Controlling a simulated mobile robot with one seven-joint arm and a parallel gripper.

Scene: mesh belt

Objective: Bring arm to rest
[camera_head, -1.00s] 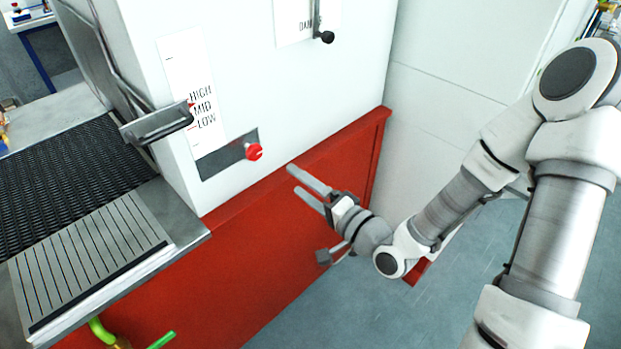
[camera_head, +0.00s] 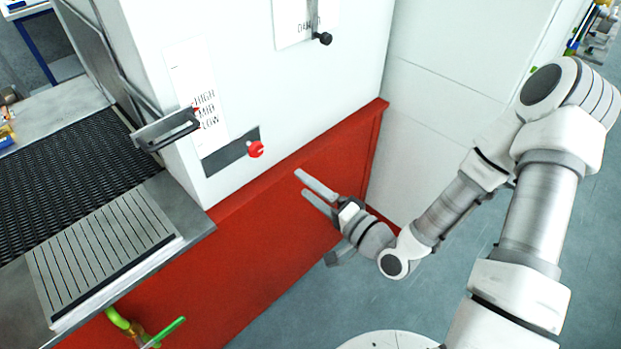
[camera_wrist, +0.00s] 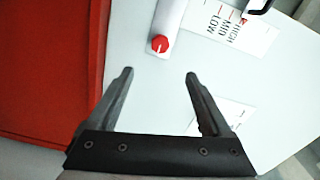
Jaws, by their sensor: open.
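My gripper (camera_head: 318,192) is in front of the machine's red lower panel (camera_head: 270,235), below and to the right of the red knob (camera_head: 256,149). Its two fingers are apart with nothing between them. In the wrist view my gripper (camera_wrist: 160,75) is open too, and the red knob (camera_wrist: 160,44) shows beyond the fingertips, apart from them. My arm reaches in from the right, bent at the elbow.
The white machine housing (camera_head: 235,60) carries a HIGH/MID/LOW label (camera_head: 203,110), a handle (camera_head: 165,130) and a black-tipped lever (camera_head: 322,39). A dark mesh belt (camera_head: 60,180) and a slotted plate (camera_head: 100,250) lie left. Green-handled pipework (camera_head: 165,332) sticks out below. Grey floor is open at right.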

